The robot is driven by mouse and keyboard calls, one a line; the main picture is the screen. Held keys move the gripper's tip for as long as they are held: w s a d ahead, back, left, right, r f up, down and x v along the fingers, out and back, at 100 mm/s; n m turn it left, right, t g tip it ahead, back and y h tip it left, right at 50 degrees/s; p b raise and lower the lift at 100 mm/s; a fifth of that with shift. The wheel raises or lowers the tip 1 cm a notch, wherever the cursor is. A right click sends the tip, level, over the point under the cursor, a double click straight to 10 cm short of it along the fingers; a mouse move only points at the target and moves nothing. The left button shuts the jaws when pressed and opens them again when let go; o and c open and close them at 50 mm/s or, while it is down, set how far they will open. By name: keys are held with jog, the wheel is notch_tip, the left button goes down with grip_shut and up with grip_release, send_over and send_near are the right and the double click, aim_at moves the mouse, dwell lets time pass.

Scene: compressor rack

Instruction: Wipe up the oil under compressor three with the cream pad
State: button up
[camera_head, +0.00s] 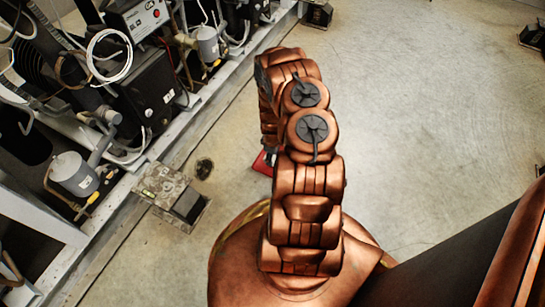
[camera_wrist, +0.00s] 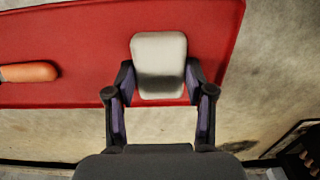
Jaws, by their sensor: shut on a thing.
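The cream pad (camera_wrist: 158,52) is between the fingertips of my gripper (camera_wrist: 160,82) in the wrist view, over the red mat (camera_wrist: 75,30). My gripper is shut on the pad's sides. The pad's near part is dark; I cannot tell shadow from soiling. I cannot tell if the pad touches the mat. In the head view my arm hides the gripper and pad; only a corner of the red mat (camera_head: 264,162) shows. A small dark oil spot (camera_head: 204,168) lies on the floor beside the rack. In the wrist view a dark patch (camera_wrist: 238,146) shows on the floor.
An orange handle (camera_wrist: 30,72) lies on the mat at left. The compressor rack (camera_head: 200,105) with pipes and cables runs along the left. A stained foot plate with a dark block (camera_head: 188,205) sits on the floor beside it. The floor at right (camera_head: 430,130) is clear.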

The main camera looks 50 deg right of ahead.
jog(key=shift+c, duration=0.9)
notch_tip(320, 180, up, 7)
jog(key=p, duration=0.7)
jog(key=shift+r, duration=0.1)
jog(key=shift+a, duration=0.1)
